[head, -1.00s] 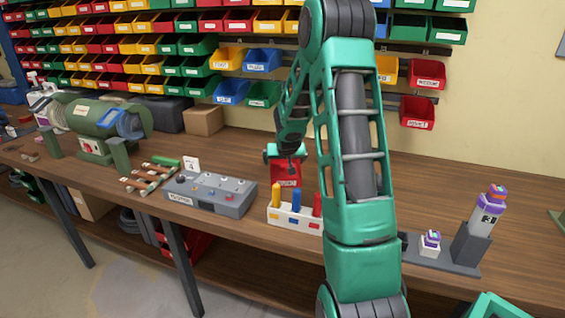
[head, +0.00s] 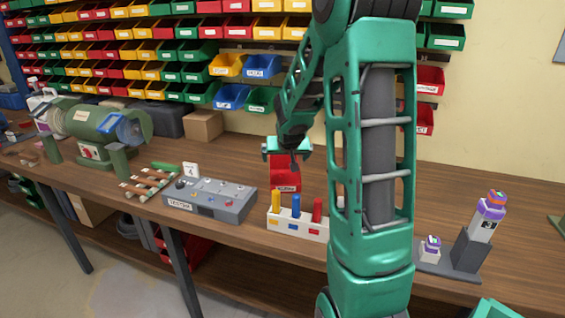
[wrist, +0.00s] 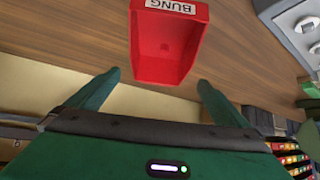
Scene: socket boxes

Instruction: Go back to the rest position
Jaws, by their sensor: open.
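My gripper (head: 288,152) is above the bench, over the back of a small red bin (head: 285,178). In the wrist view my gripper's two fingers (wrist: 158,92) are spread apart with nothing between them. The red bin (wrist: 166,45) lies beyond the fingertips, labelled BUNG, and looks empty inside. My green arm stands in front of the right part of the bench and hides some of it.
A white block with yellow, blue and red pegs (head: 297,222) stands in front of the red bin. A grey switch box (head: 209,199) is left of it. A dark stand (head: 470,250) is at right. Wall bins (head: 230,95) hang behind.

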